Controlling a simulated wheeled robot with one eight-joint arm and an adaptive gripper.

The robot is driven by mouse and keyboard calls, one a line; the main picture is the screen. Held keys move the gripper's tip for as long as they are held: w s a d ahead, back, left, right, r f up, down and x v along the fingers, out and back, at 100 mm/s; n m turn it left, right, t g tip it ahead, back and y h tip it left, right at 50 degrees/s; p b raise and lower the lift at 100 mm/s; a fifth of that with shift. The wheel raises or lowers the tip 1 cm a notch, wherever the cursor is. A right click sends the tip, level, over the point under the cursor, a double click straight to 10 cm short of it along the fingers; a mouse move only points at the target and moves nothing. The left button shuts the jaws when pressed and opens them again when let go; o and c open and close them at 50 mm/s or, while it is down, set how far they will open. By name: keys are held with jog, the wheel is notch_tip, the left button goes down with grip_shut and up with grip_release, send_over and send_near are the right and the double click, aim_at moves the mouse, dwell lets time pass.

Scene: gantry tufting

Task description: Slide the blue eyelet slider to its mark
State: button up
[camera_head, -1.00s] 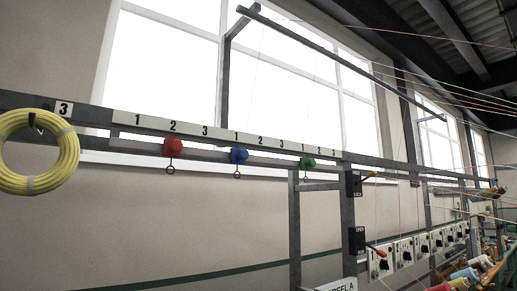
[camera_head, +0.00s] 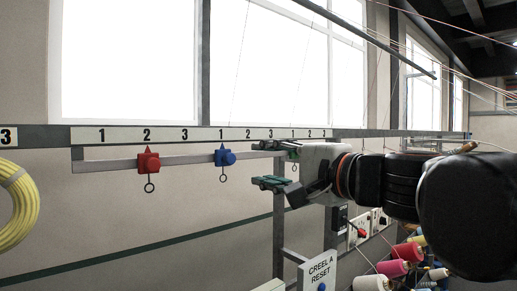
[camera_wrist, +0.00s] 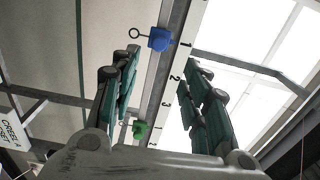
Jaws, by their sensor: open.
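The blue eyelet slider (camera_head: 225,157) sits on the grey rail (camera_head: 190,160), its pointed top under the 1 of the middle number group. A ring hangs below it. My gripper (camera_head: 264,165) is open and empty, to the right of the blue slider and apart from it, with one finger above the other. In the wrist view the blue slider (camera_wrist: 159,39) shows just beyond the spread fingertips (camera_wrist: 164,62), with its ring to the left. The number strip (camera_wrist: 176,77) runs between the fingers.
The red slider (camera_head: 148,162) is left on the same rail, under a 2. The green slider (camera_wrist: 139,131) is close behind my gripper and partly hidden in the head view. A yellow coil (camera_head: 17,205) hangs far left.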

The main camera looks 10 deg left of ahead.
aim_at(233, 159)
jog(key=p+x, duration=0.2)
jog(key=x, duration=1.1)
jog(key=shift+w+a+p, duration=0.15)
jog(key=shift+a+p, duration=0.15)
jog(key=shift+p, duration=0.1)
jog(key=shift+f, duration=0.1)
grip_shut()
jog(key=shift+d, duration=0.1)
